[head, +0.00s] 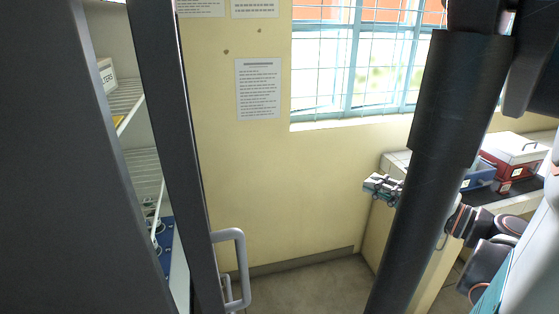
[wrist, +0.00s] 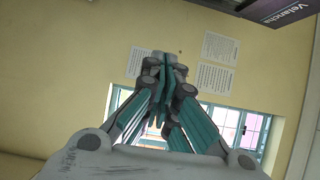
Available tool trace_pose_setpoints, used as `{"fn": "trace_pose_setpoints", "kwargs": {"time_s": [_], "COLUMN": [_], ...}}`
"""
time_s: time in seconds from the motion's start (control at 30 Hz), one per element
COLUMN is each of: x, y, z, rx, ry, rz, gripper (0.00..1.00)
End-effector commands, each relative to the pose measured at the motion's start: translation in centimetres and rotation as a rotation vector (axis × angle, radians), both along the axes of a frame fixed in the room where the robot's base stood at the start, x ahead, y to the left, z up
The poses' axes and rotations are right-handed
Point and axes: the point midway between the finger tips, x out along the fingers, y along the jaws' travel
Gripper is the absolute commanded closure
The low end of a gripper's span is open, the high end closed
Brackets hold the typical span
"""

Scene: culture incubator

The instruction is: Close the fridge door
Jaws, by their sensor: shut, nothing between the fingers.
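The fridge (head: 50,160) is at the left of the head view. White wire shelves (head: 146,170) show between its dark panel and a dark upright door frame (head: 168,120). I cannot tell whether they show through glass or a gap. A pale looped handle (head: 238,262) sits low on the door frame's right side. In the wrist view my gripper (wrist: 165,66) is shut and empty, its teal fingers drawn together against the wall behind. No handle shows near the fingers there. In the head view my dark arm stands at the right, well apart from the handle.
A counter at the right bears a red box with a white lid (head: 512,150) and a blue bin (head: 478,177). The yellow wall (head: 250,180) has posted sheets and a barred window (head: 350,65). Bare floor (head: 310,285) lies between handle and counter.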

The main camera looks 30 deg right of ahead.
Motion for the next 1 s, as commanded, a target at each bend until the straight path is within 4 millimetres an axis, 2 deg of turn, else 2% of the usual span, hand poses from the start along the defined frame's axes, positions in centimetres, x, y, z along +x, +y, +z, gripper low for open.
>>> {"fn": "trace_pose_setpoints", "kwargs": {"time_s": [0.4,0.6,0.8,1.0], "x": [-6.6,-8.9,-9.9,-9.9], "y": [-2.0,-2.5,-2.8,-2.8], "z": [0.0,0.0,0.0,0.0], "rx": [0.000,0.000,0.000,0.000], "ry": [0.000,0.000,0.000,0.000], "rz": [-0.005,-0.002,0.000,0.001], "gripper": [1.00,1.00,1.00,1.00]}}
